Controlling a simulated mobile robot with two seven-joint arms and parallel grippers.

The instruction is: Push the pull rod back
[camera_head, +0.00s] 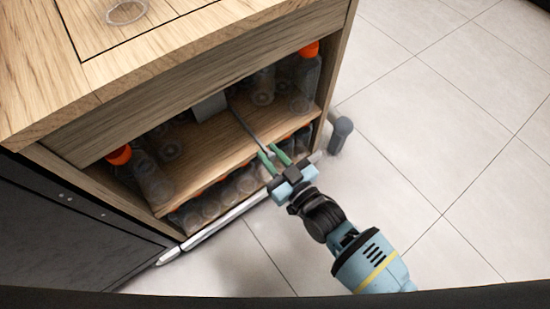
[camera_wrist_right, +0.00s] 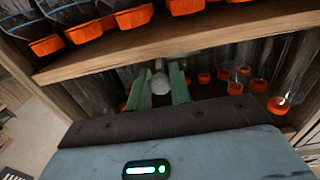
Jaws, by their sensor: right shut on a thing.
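The pull rod (camera_head: 247,127) is a thin dark rod in the open wooden cabinet. It runs from a grey block (camera_head: 211,106) under the upper board toward the cabinet's front. My right gripper (camera_head: 273,157) is at the front of the shelf, its green fingers pointing into the cabinet and shut on the rod's near end. In the right wrist view a round grey end (camera_wrist_right: 160,82) shows between the green fingers. The fingers hide part of the rod there. My left gripper is not in view.
Clear bottles with orange caps stand on the shelf (camera_head: 195,150), at both sides and below. A white rail (camera_head: 228,217) edges the cabinet's lower front. A grey cylinder (camera_head: 340,132) is beside the right corner. The tiled floor (camera_head: 440,130) to the right is clear.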

